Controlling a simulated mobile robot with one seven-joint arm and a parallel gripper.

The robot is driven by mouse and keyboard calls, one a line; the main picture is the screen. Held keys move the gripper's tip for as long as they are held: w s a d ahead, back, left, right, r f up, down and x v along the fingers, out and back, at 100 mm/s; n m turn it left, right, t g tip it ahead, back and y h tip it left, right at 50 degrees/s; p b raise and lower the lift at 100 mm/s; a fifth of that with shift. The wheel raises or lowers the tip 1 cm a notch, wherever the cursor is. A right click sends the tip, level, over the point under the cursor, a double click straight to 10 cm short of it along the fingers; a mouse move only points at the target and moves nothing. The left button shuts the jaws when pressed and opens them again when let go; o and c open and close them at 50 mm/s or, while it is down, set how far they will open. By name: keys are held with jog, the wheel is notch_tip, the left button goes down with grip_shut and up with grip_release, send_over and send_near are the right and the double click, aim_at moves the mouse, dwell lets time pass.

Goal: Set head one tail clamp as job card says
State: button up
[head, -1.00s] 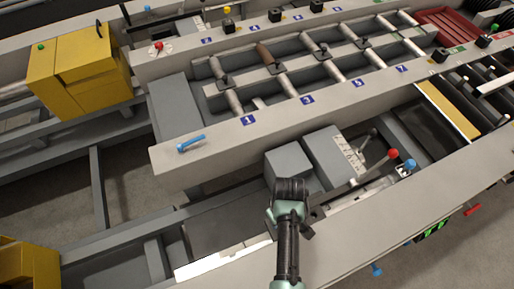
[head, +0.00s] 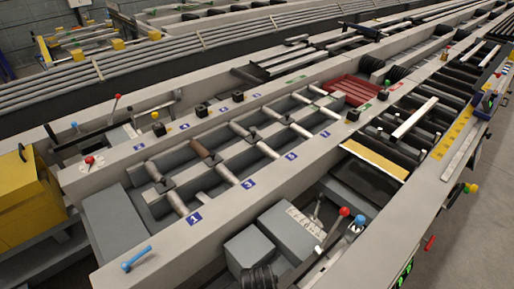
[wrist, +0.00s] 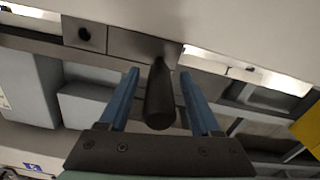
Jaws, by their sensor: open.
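My gripper (wrist: 160,78) shows in the wrist view with its two blue fingers open. A dark round handle (wrist: 160,98) stands between the fingers, with a gap on each side. It comes from a grey metal block (wrist: 128,45) under a pale beam. I cannot tell whether this handle belongs to the head one tail clamp. In the head view my gripper is out of sight; only a dark part of my arm shows at the bottom edge. A red-knobbed lever (head: 344,212) and a blue-knobbed lever (head: 360,220) stand on the near machine. No readable job card shows.
A blue handle (head: 136,258) lies on the near rail (head: 160,235), left of the blue number plates. Rollers (head: 247,132) span the table, with a red tray (head: 355,90) beyond. Grey boxes (head: 250,250) stand near my arm. A yellow box (head: 25,200) is at left.

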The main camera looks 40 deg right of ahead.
notch_tip(320, 180, up, 13)
dwell(0.6)
dwell(0.4)
